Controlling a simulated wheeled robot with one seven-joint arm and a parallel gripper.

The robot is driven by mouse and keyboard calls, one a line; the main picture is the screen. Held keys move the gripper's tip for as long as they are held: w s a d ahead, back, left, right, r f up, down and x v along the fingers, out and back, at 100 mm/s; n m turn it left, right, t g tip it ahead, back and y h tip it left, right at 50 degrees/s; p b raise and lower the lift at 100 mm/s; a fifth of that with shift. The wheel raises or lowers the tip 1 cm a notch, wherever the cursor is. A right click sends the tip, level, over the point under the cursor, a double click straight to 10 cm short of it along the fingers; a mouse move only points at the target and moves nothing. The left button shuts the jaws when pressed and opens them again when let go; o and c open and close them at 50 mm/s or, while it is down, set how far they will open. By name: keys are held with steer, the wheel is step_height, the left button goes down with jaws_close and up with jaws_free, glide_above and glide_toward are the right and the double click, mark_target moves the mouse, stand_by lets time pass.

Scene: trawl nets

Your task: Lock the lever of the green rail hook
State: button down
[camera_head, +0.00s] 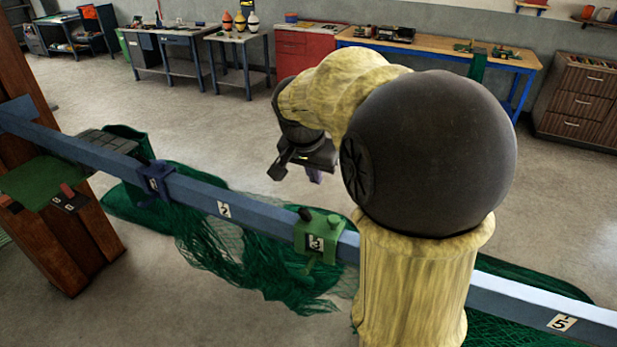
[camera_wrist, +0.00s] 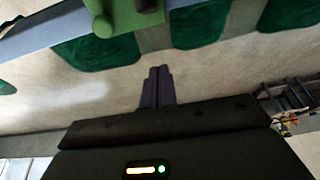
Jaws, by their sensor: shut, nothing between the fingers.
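The green rail hook (camera_head: 318,238) sits on the blue rail (camera_head: 270,217) just left of my arm, with a label on its face. A dark knob (camera_head: 306,213), which looks like the end of its lever, shows at its top left. My gripper (camera_head: 315,176) is above and behind the rail, apart from the hook. In the wrist view its dark fingers (camera_wrist: 157,88) are together and empty, pointing toward the hook.
A blue-purple hook (camera_head: 155,181) sits further left on the rail. Green nets (camera_head: 250,260) hang below the rail and lie on the floor. A wooden post (camera_head: 62,235) stands at the left. Workbenches line the back wall, with open floor before them.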

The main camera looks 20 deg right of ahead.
steer(key=s+a+r+b, duration=0.3)
steer(key=s+a+r, duration=0.1)
steer(key=r, duration=0.3)
steer(key=shift+s+a, duration=0.25)
steer(key=shift+a, duration=0.2)
steer(key=shift+s, duration=0.1)
